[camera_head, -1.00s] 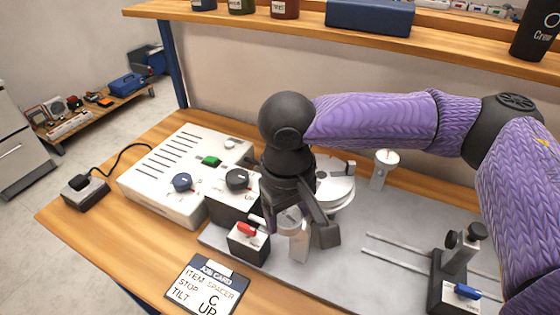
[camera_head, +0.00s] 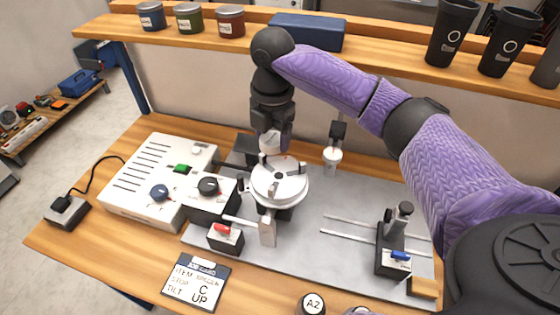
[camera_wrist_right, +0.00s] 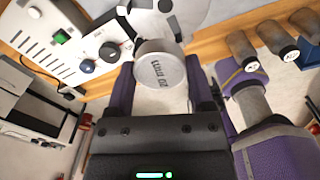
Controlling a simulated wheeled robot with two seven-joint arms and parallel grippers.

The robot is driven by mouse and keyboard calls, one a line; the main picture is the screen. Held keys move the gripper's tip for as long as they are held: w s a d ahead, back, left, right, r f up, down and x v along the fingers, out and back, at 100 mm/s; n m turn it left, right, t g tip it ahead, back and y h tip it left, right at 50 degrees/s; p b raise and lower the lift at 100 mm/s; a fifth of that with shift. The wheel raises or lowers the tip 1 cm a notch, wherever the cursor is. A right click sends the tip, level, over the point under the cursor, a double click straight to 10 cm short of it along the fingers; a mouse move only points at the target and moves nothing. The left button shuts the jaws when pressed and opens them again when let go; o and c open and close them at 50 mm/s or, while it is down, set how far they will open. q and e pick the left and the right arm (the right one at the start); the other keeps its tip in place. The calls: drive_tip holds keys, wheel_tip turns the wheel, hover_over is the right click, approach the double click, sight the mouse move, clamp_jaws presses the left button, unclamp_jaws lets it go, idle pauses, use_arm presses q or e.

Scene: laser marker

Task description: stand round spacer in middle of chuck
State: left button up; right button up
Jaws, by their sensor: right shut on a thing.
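The chuck (camera_head: 279,186) is a pale round disc with dark jaws on its face, mounted on the grey plate. My right gripper (camera_head: 268,138) is behind the chuck in the head view, pointing down. It is shut on the round spacer (camera_wrist_right: 157,66), a silvery cylinder with dark lettering on its end, held between the purple fingers in the right wrist view. In the head view, a pale part of the spacer (camera_head: 269,146) shows below the fingers, close to the chuck's rear edge. I cannot tell whether they touch. My left gripper is not in view.
A white control box (camera_head: 160,180) with knobs stands left of the chuck. A red-switch block (camera_head: 225,237) is in front. A pale-topped post (camera_head: 332,158) stands right of it, and a clamp stand (camera_head: 395,245) farther right. A card (camera_head: 196,281) reads ITEM SPACER, STOP C, TILT UP.

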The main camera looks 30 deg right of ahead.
sight(279, 176)
drive_tip(key=shift+d+r+n, duration=0.25)
drive_tip(key=shift+d+n, duration=0.25)
drive_tip(key=shift+n, duration=0.6)
drive_tip(key=f+b, duration=0.1)
drive_tip(key=f, duration=0.4)
drive_tip(key=f+b, duration=0.1)
drive_tip(key=f, duration=0.4)
drive_tip(key=shift+d+f, duration=0.2)
drive_tip(key=shift+f, duration=0.05)
drive_tip(key=o, duration=1.3)
drive_tip(key=shift+r, duration=0.25)
drive_tip(key=r+p, duration=0.1)
drive_tip(key=r, duration=0.4)
drive_tip(key=r+p, duration=0.2)
drive_tip(key=r, duration=0.4)
drive_tip(key=shift+s+d+r, duration=0.1)
drive_tip(key=shift+s+r, duration=0.1)
drive_tip(key=shift+r, duration=0.2)
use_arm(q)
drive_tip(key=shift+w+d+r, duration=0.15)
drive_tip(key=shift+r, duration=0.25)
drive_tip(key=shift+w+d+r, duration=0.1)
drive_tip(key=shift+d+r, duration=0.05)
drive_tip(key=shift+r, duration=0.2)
